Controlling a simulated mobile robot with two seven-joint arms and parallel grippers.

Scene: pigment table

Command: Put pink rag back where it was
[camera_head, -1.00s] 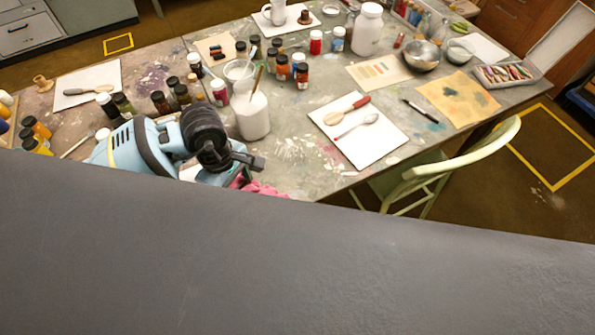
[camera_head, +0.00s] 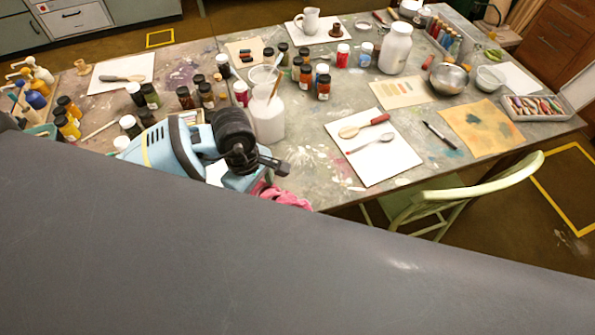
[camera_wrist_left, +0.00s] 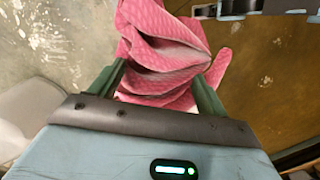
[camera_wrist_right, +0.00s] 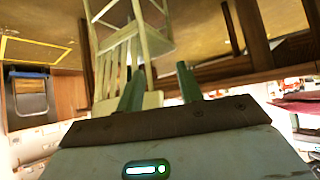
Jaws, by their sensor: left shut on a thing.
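The pink rag (camera_wrist_left: 165,50) is bunched between the two green fingers of my left gripper (camera_wrist_left: 158,84) in the left wrist view. In the head view a bit of the rag (camera_head: 290,198) shows at the table's near edge, beside my left wrist, which hides the rest. Whether the rag touches the tabletop is unclear. My right gripper (camera_wrist_right: 160,84) shows only in the right wrist view. Its fingers are apart with nothing between them, and it is low, facing a chair.
A white jar (camera_head: 268,118) stands close to my left arm. A white board (camera_head: 375,165) with a spatula and spoon lies to its right. A pale green chair (camera_head: 470,190) is at the near edge. Several pigment bottles crowd the left and middle.

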